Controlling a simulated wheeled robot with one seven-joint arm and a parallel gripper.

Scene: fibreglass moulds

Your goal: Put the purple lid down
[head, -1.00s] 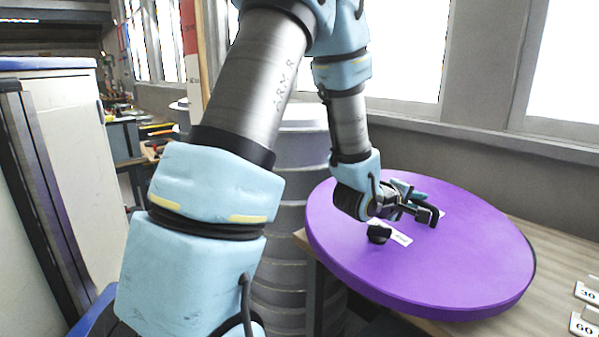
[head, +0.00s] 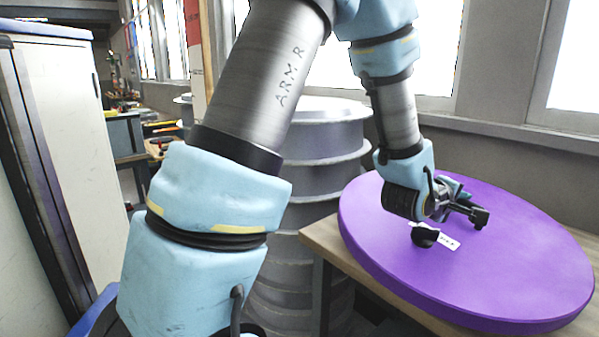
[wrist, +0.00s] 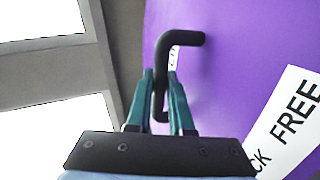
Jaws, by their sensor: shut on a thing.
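The purple lid (head: 500,270) is a large round disc at the right of the head view, tilted toward me above the wooden table. I cannot tell whether its lower edge touches the table. My gripper (head: 468,210) is over its upper face. In the wrist view my gripper (wrist: 160,88) is shut on the lid's black bent handle (wrist: 182,39), with the purple face (wrist: 225,85) behind it.
The wooden table (head: 325,240) shows at the lid's left, much of it hidden by the lid. Stacked grey round moulds (head: 318,150) stand left of the table. A wall with windows (head: 500,135) runs close behind the lid. A white cabinet (head: 60,130) stands far left.

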